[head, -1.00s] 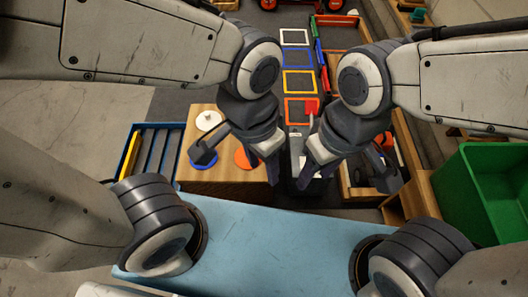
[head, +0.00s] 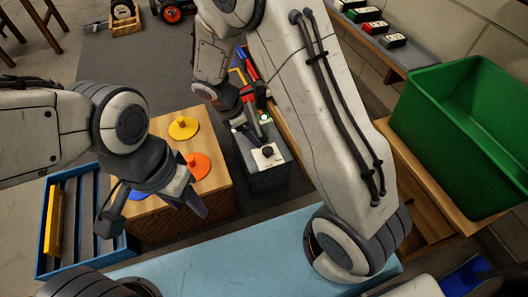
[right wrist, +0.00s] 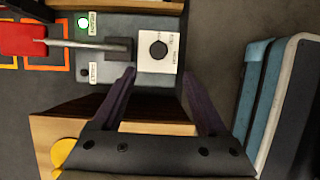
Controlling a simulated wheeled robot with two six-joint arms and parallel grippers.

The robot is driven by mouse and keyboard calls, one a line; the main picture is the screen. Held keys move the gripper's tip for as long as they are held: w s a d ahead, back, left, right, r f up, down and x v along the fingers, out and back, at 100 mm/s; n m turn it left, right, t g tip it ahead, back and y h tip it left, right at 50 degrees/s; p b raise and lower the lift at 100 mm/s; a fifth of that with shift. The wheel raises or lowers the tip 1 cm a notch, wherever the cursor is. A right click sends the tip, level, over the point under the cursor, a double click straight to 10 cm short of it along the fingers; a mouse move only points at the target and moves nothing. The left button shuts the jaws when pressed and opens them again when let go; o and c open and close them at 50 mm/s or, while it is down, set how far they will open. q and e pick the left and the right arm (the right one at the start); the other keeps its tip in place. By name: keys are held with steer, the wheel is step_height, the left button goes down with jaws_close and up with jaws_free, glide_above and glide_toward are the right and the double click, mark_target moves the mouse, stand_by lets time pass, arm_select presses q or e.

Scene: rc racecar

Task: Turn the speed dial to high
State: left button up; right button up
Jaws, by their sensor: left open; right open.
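The speed dial is a black round knob (head: 268,152) on a white plate (head: 276,160), on top of a dark grey box (head: 268,180). In the right wrist view the knob (right wrist: 159,49) lies just beyond my fingertips, and small print on its plate is too blurred to read. My right gripper (right wrist: 158,73) is open and empty, its fingers spread to either side below the plate. In the head view the right gripper (head: 252,112) is near the box's far part, partly hidden by its own arm. My left gripper (head: 153,211) is open and empty beside the wooden block, away from the dial.
The wooden block (head: 185,222) carries yellow (head: 183,128) and orange (head: 198,165) pieces. A blue slatted rack (head: 78,225) stands left, a green bin (head: 460,135) right.

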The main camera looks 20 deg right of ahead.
mark_target(267, 150)
steer(key=b+x, duration=0.7)
steer(key=x, duration=0.4)
steer(key=shift+w+d+f+b, duration=0.15)
steer(key=shift+f+b, duration=0.05)
steer(key=shift+b, duration=0.1)
jaws_close()
steer(key=shift+r+p, duration=0.2)
steer(key=shift+p, duration=0.35)
steer(key=m+g+p, duration=0.1)
steer(key=m+p, duration=0.2)
steer(key=p, duration=0.1)
steer(key=m+g+p, duration=0.1)
steer(key=m+p, duration=0.1)
steer(key=p, duration=0.3)
steer(key=shift+w+r+m, duration=0.1)
steer(key=shift+w+m, duration=0.1)
steer(key=shift+m, duration=0.2)
steer(key=shift+w+f+m+g+y+p, duration=0.15)
steer(key=shift+m+g+y+p, duration=0.45)
steer(key=shift+m+p, duration=0.85)
steer(key=shift+f, duration=0.1)
